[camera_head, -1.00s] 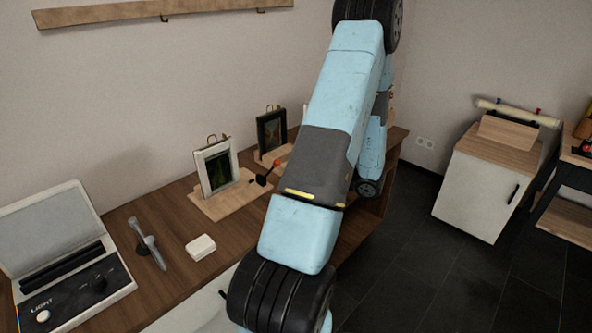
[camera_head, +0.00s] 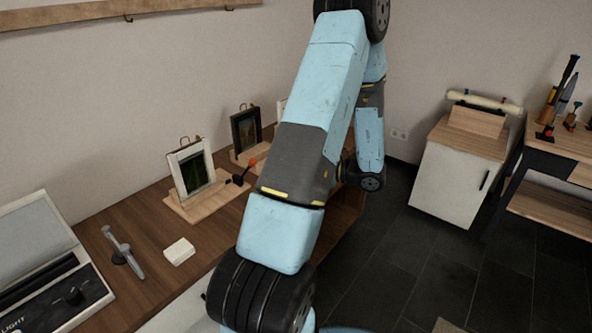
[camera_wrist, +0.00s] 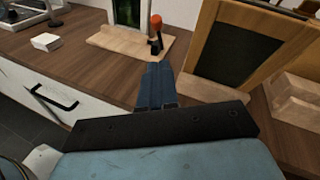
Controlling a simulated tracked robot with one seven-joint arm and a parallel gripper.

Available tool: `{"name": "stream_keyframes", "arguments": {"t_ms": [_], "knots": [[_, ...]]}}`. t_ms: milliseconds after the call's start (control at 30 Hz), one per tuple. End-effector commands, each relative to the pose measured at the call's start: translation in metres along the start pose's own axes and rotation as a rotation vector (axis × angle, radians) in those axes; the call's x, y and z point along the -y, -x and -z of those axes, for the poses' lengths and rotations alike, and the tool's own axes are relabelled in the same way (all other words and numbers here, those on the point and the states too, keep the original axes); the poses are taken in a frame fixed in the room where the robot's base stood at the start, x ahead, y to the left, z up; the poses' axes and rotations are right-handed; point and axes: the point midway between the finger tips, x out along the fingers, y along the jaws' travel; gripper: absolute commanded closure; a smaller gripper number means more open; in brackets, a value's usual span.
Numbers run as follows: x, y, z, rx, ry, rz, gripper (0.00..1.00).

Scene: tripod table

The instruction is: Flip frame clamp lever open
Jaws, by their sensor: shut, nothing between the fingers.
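A white picture frame (camera_head: 190,172) stands upright on a light wooden base (camera_head: 207,201) on the table in the head view. Beside it is a black clamp (camera_head: 237,180) whose lever (camera_head: 252,162) has an orange tip. In the wrist view the lever's orange knob (camera_wrist: 156,21) stands above the black clamp (camera_wrist: 155,46), at the edge of the wooden base (camera_wrist: 108,38). My gripper (camera_wrist: 158,66) is shut and empty, with its blue fingers together just on the near side of the clamp. I cannot tell whether the fingertips touch it. My arm hides the gripper in the head view.
A dark frame (camera_head: 246,127) stands farther along the table. In the wrist view a large wooden frame (camera_wrist: 208,28) is close to the right of my fingers. A white block (camera_head: 179,251), a grey tool (camera_head: 123,250) and a light box (camera_head: 40,270) lie to the left.

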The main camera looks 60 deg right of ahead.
Motion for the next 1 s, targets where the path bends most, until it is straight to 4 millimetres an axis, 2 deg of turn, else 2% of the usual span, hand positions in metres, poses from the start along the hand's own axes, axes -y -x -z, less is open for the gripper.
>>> {"name": "stream_keyframes", "arguments": {"t_ms": [167, 233, 400, 500, 700, 1000], "knots": [[-0.009, -0.032, -0.033, -0.003, 0.069, -0.131, 1.0], [-0.018, -0.051, -0.054, -0.006, 0.118, -0.218, 1.0], [-0.052, -0.095, -0.108, -0.023, 0.264, -0.455, 1.0], [-0.075, -0.115, -0.137, -0.035, 0.359, -0.588, 1.0], [-0.124, -0.141, -0.189, -0.06, 0.574, -0.832, 1.0], [-0.192, -0.152, -0.251, -0.098, 0.953, -1.135, 1.0]]}}
